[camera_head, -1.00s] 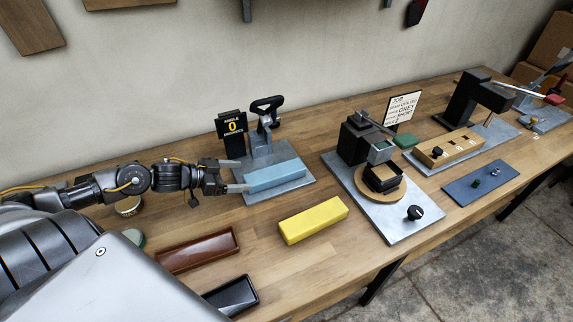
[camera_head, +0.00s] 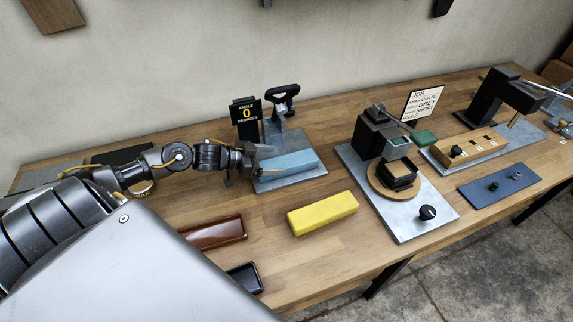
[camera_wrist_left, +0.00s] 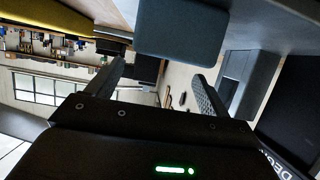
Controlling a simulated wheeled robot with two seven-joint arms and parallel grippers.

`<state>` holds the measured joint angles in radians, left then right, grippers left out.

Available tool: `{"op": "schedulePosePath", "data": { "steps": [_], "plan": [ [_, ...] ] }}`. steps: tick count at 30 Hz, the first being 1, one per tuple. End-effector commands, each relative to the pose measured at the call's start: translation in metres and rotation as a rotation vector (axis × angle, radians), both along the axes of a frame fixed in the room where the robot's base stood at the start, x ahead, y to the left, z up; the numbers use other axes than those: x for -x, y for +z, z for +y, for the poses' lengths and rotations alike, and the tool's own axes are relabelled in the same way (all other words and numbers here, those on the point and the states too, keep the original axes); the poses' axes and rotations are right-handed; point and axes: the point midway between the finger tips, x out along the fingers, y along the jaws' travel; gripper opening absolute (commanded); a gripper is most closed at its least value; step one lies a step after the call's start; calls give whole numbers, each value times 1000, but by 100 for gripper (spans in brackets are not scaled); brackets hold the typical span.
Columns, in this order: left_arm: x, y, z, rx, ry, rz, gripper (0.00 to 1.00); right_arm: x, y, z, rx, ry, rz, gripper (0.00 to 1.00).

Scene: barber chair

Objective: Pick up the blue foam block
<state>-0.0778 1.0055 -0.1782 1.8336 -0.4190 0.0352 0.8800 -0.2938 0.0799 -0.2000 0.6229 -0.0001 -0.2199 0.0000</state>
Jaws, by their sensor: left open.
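The blue foam block (camera_head: 288,163) lies on a grey metal base plate (camera_head: 312,175) of the angle fixture at the back of the workbench. My left gripper (camera_head: 265,160) is at the block's left end, with its fingers pointing at that end. In the left wrist view the blue block (camera_wrist_left: 180,30) shows just ahead of the open fingers (camera_wrist_left: 160,75). I cannot tell whether the fingertips overlap its end. The gripper holds nothing. My right gripper is not in view.
An angle sign (camera_head: 247,113) and black-handled clamp (camera_head: 281,100) stand behind the block. A yellow block (camera_head: 323,213), a brown tray (camera_head: 215,232) and a black tray (camera_head: 245,278) lie in front. A device on a metal plate (camera_head: 412,225) stands right.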

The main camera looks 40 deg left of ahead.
Motion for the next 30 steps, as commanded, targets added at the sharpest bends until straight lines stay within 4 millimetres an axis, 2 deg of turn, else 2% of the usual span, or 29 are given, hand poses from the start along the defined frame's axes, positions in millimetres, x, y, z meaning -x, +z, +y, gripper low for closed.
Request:
{"op": "schedulePosePath", "data": {
  "steps": [4, 12, 21, 30],
  "plan": [
    [-8, -2, -5, 3, 2, -2, 80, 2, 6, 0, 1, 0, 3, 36],
    [-36, -18, -24, 2, 0, -1, 80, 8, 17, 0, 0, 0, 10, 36],
    [-39, -22, -26, -1, 0, -1, 80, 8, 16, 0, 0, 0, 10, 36],
    [-39, -22, -26, -1, 0, -1, 42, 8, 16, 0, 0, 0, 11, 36]
  ]
}}
